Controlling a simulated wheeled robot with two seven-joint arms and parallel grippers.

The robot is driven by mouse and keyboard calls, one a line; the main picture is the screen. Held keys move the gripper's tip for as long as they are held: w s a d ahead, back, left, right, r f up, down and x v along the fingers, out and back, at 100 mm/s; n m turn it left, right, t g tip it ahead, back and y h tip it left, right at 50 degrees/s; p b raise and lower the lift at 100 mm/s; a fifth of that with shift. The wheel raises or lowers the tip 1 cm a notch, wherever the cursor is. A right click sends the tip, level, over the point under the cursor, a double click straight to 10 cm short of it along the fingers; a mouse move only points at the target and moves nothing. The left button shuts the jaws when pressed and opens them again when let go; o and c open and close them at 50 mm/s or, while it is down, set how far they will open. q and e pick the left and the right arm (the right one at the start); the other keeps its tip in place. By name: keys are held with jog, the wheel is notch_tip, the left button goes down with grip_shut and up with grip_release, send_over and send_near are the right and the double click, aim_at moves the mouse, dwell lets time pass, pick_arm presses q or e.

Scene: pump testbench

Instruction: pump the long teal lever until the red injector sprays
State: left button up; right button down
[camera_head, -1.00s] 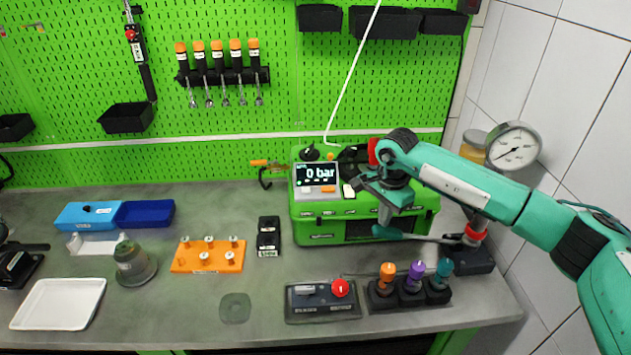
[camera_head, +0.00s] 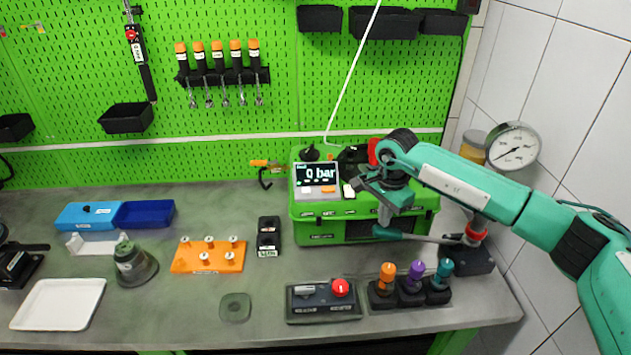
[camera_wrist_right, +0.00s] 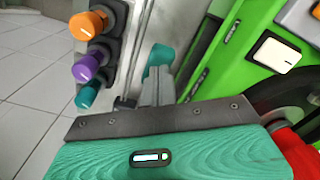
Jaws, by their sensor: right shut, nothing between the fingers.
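The long lever has a teal grip (camera_head: 387,233) and a grey rod running right to the dark pump (camera_head: 478,258) with a red collar. The lever lies nearly level in front of the green case. My right gripper (camera_head: 384,216) is shut with nothing between its fingers, just above the teal grip. In the wrist view the shut fingers (camera_wrist_right: 157,88) point at the teal grip (camera_wrist_right: 158,58); whether they touch cannot be told. A red part (camera_head: 374,151) stands at the case's back, partly behind my arm; no spray shows. My left gripper is not in view.
The green case's display (camera_head: 317,174) reads 0 bar. A round gauge (camera_head: 513,148) is at the right. Orange, purple and teal knobs (camera_head: 410,284) stand in front of the lever, beside a black box with a red button (camera_head: 340,288).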

dwell(0.4)
notch_tip(320, 180, down, 8)
jog(key=b, duration=0.6)
jog(key=shift+a+b, duration=0.3)
jog(key=shift+a, duration=0.15)
dwell(0.3)
jog(key=shift+d+r+p, duration=0.25)
jog(key=shift+r+p, duration=0.15)
jog(key=shift+r, duration=1.2)
jog(key=shift+d+r+p, duration=0.2)
jog(key=shift+r+p, duration=0.2)
jog(key=shift+r, duration=1.2)
jog(key=shift+f, duration=0.15)
